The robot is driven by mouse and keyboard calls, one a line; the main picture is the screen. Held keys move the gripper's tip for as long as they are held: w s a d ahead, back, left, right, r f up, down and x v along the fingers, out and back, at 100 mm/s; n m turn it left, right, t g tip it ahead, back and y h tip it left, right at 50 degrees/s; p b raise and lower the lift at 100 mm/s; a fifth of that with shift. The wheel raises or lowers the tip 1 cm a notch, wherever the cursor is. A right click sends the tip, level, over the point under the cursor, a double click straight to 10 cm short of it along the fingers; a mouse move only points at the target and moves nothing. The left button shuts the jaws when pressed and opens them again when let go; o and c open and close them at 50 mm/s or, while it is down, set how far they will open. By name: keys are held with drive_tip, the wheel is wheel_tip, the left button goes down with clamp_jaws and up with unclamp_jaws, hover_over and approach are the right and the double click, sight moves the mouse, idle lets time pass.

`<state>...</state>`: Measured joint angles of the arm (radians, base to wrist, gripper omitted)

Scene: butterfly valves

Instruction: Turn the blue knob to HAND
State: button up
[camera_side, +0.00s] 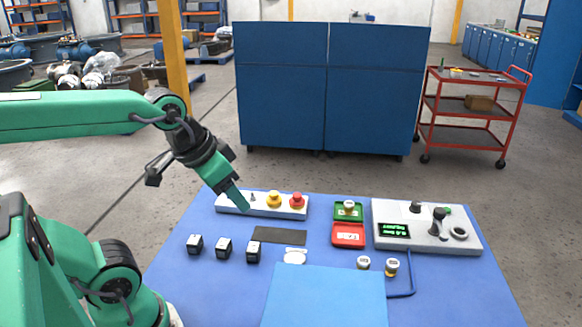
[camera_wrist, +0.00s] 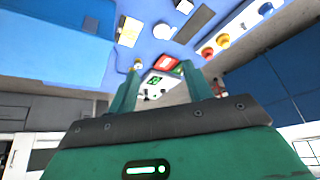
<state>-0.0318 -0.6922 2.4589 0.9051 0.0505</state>
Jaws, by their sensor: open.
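A grey control box (camera_side: 428,242) at the right of the blue mat has a small black knob (camera_side: 415,207), a black lever (camera_side: 438,221), a dark ring (camera_side: 459,233) and a green-lit display (camera_side: 394,230). My gripper (camera_side: 240,204) is over this white box's left end, apparently empty. In the wrist view, its fingers (camera_wrist: 158,70) are apart, so it is open.
Green (camera_side: 348,212) and red (camera_side: 348,236) trays stand mid-mat. Several dark blocks (camera_side: 223,247), a dark pad (camera_side: 279,235) and yellow-based fittings (camera_side: 391,267) lie around. A raised blue panel (camera_side: 325,295) fills the front middle. A blue bent rod (camera_side: 410,274) lies beside it.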

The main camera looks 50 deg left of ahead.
drive_tip(key=w+a+f+m+g, duration=0.2)
drive_tip(key=w+a+g, duration=0.1)
drive_tip(key=w+a, duration=1.05)
drive_tip(key=a+f, duration=0.4)
drive_tip(key=a, duration=0.2)
drive_tip(key=a+f+m+g, duration=0.1)
drive_tip(key=a+f, duration=0.2)
drive_tip(key=a, duration=0.3)
drive_tip(key=w+a+f+m+g, duration=0.1)
drive_tip(key=a+f, duration=0.3)
drive_tip(key=a, duration=0.2)
drive_tip(key=shift+w+a+f, duration=0.1)
drive_tip(key=shift+f, duration=0.25)
drive_tip(key=shift+a+f+m, duration=0.2)
drive_tip(key=shift+a+m, duration=0.05)
drive_tip(key=shift+m, duration=0.05)
drive_tip(key=shift+f, duration=3.9)
